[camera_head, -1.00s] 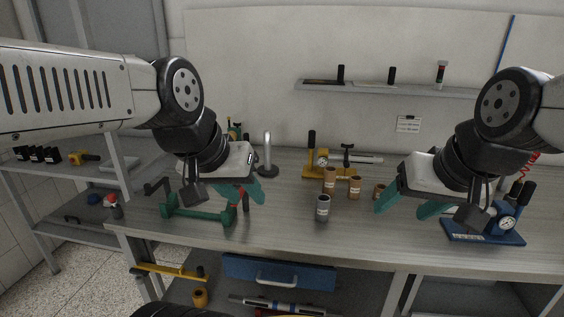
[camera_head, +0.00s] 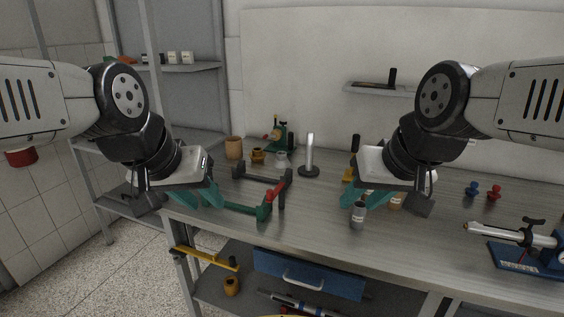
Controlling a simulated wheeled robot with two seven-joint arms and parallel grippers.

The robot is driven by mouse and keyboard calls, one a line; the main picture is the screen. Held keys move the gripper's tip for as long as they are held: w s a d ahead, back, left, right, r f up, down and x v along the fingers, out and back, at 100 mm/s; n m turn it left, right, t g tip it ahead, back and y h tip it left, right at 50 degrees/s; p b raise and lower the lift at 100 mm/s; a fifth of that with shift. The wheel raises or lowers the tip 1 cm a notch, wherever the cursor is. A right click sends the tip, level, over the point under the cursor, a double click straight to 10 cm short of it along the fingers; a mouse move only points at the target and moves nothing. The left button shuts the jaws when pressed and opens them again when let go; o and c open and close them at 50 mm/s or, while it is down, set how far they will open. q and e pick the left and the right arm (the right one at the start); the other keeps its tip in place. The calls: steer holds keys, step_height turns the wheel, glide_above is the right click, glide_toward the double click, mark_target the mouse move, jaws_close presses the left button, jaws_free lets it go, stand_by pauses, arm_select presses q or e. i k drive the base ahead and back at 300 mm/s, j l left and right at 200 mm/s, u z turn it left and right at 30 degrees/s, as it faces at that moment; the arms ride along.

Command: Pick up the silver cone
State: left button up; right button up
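A small silver-grey cylinder (camera_head: 358,216) with a pale label stands upright near the front of the workbench, right of centre. It looks like the silver cone, though its taper is hard to tell. My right gripper (camera_head: 361,203) has teal fingers spread apart. It appears just above and in front of the cylinder's top in the picture; the depth gap is unclear and I see no grip. My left gripper (camera_head: 199,200) is open and empty at the bench's left end, near a green-handled frame (camera_head: 245,209).
A silver post (camera_head: 310,152) on a dark base stands farther back. Brown cups (camera_head: 234,148) and a smaller silver piece (camera_head: 282,161) are at back left. A blue device (camera_head: 524,262) sits at right. The centre bench is fairly clear.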

mark_target(281, 161)
steer(key=i+j+z, duration=0.1)
steer(key=z, duration=0.4)
steer(key=j+z, duration=0.15)
steer(key=z, duration=0.3)
steer(key=i+j+z, duration=0.15)
steer(key=j+z, duration=0.15)
steer(key=j, duration=0.35)
steer(key=i+j+z, duration=0.1)
steer(key=j+z, duration=0.2)
steer(key=j, duration=1)
